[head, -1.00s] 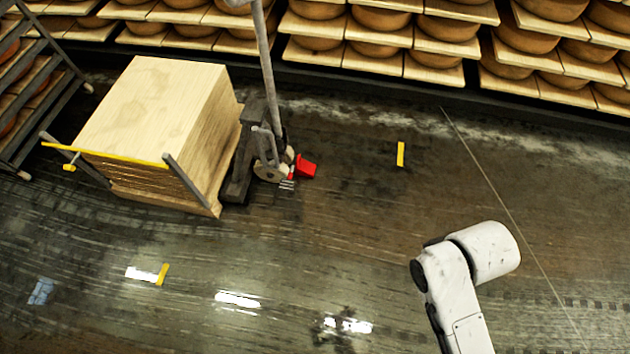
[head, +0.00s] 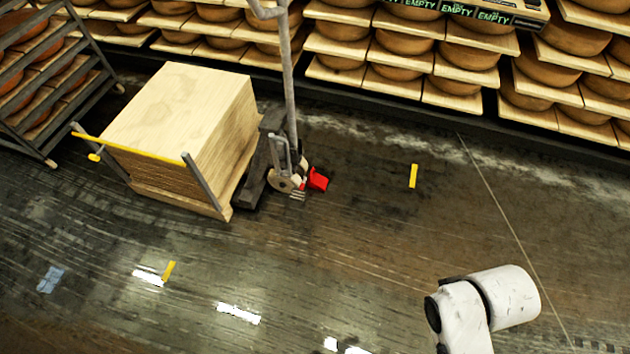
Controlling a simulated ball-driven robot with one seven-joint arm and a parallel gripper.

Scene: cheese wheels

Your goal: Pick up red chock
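The red chock (head: 318,179) is a small red wedge on the dark floor, near the middle of the head view. It lies against or right beside the wheel (head: 284,181) of a pallet truck (head: 270,150); I cannot tell whether they touch. Part of its left side is hidden by the wheel. My white arm shows at the lower right, well apart from the chock. My gripper is out of the picture.
A stack of pale boards (head: 180,110) with a yellow bar (head: 140,147) stands left of the truck. Shelves of cheese wheels (head: 400,60) line the back. A dark rack (head: 60,100) stands at far left.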

